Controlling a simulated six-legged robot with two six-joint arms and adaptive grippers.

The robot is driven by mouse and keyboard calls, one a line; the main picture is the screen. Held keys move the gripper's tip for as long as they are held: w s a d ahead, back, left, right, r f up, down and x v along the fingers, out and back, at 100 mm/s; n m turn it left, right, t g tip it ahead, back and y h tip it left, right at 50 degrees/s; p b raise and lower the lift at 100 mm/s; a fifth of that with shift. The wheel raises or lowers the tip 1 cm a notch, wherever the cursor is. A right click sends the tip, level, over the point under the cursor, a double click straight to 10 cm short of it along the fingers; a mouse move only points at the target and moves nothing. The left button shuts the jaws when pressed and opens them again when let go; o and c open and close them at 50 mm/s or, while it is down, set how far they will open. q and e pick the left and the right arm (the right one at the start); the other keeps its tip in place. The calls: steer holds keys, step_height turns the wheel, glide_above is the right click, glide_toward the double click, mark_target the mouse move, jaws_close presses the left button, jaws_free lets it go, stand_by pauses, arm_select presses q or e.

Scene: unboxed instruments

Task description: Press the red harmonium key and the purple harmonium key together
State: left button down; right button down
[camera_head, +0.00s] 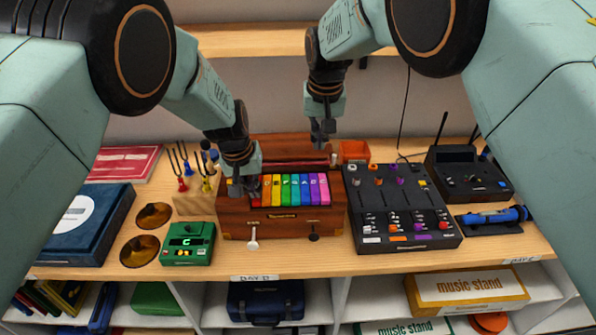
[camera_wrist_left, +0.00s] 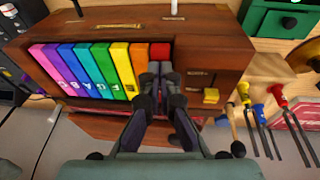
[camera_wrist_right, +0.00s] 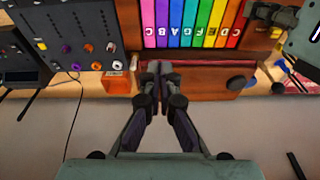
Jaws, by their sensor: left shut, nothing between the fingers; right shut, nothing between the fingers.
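The wooden harmonium (camera_head: 283,222) stands on the shelf with a row of coloured keys. The red key (camera_wrist_left: 160,50) is at one end of the row and is partly covered by my left gripper (camera_wrist_left: 161,76). That gripper is shut and empty, its tips at the red key; contact is unclear. In the head view my left gripper (camera_head: 245,184) hides much of that end. The purple key (camera_wrist_right: 160,22) lies beside the pink end key (camera_wrist_right: 147,22). My right gripper (camera_wrist_right: 153,74) is shut and empty, above the harmonium's back, apart from the keys. It also shows in the head view (camera_head: 322,135).
A black mixer (camera_head: 405,235) stands close to the harmonium's right. A green tuner (camera_head: 188,243) and tuning forks (camera_head: 182,183) stand at its left. A small orange box (camera_head: 353,151) sits behind its right side. An upper shelf (camera_head: 250,40) runs along the back wall.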

arm_select(q)
steer(key=shift+s+r, duration=0.1)
arm_select(e)
steer(key=shift+y, duration=0.6)
steer(key=shift+s+d+f, duration=0.1)
steer(key=shift+s+f, duration=0.6)
steer(key=shift+f, duration=0.6)
steer(key=shift+s+d+f, duration=0.1)
steer(key=shift+s+f, duration=0.6)
steer(key=shift+f, duration=0.55)
steer(key=shift+s+f, duration=0.7)
steer(key=shift+f, duration=0.6)
steer(key=shift+x, duration=0.8)
steer(key=shift+f, duration=0.35)
steer(key=shift+w+a+f, duration=0.1)
steer(key=shift+f, duration=0.2)
steer(key=shift+w+f, duration=0.1)
steer(key=shift+f, duration=0.2)
